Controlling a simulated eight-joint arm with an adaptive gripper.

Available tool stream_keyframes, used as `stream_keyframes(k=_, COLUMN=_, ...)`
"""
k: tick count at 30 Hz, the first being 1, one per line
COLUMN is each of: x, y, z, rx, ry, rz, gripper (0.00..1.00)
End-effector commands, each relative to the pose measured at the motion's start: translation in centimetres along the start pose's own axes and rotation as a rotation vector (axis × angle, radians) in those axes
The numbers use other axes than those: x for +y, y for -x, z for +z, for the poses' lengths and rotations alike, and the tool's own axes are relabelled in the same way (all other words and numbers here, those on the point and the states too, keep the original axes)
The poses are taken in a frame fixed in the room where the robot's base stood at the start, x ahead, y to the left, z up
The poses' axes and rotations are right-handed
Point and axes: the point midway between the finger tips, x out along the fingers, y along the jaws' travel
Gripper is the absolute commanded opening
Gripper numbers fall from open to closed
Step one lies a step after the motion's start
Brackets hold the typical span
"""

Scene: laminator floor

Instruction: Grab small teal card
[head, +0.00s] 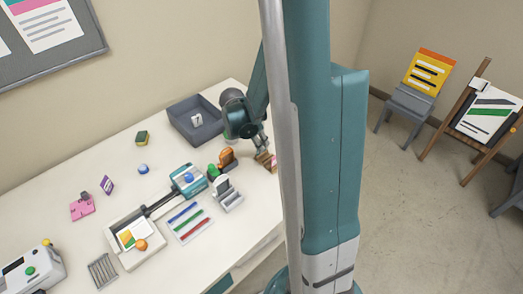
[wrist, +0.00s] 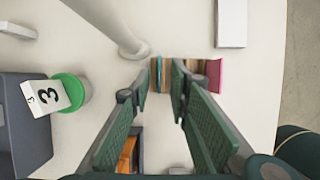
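A small wooden holder (head: 263,159) stands on the right side of the table, with a pink card (head: 273,161) at its right end. In the wrist view, a thin teal edge (wrist: 159,70), which looks like the teal card, shows at the holder's left part beside brown slats (wrist: 166,77). The pink card (wrist: 214,74) is at the right end. My gripper (wrist: 161,82) points down at the holder, its green-padded fingers apart. The teal edge and slats show in the gap between the fingertips. The right finger hides the holder's middle. I cannot tell whether the fingers touch anything.
A grey tray (head: 179,116) with a block marked 7 lies left of my arm. An orange holder (head: 228,158), a white holder (head: 228,195) and a green round thing (wrist: 72,92) with a block marked 3 are close by. A white cylinder (wrist: 125,38) stands near the fingers.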

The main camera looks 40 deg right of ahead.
Motion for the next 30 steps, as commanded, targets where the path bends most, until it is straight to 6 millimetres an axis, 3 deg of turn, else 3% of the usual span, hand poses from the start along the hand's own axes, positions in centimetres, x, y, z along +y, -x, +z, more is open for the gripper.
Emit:
stream_keyframes(k=12, x=0.1, y=-3.5, z=0.0, rx=0.0, ry=-0.001, rz=0.0, gripper=0.2)
stream_keyframes(k=30, x=0.1, y=-3.9, z=0.0, rx=0.0, ry=0.0, rz=0.0, gripper=0.2)
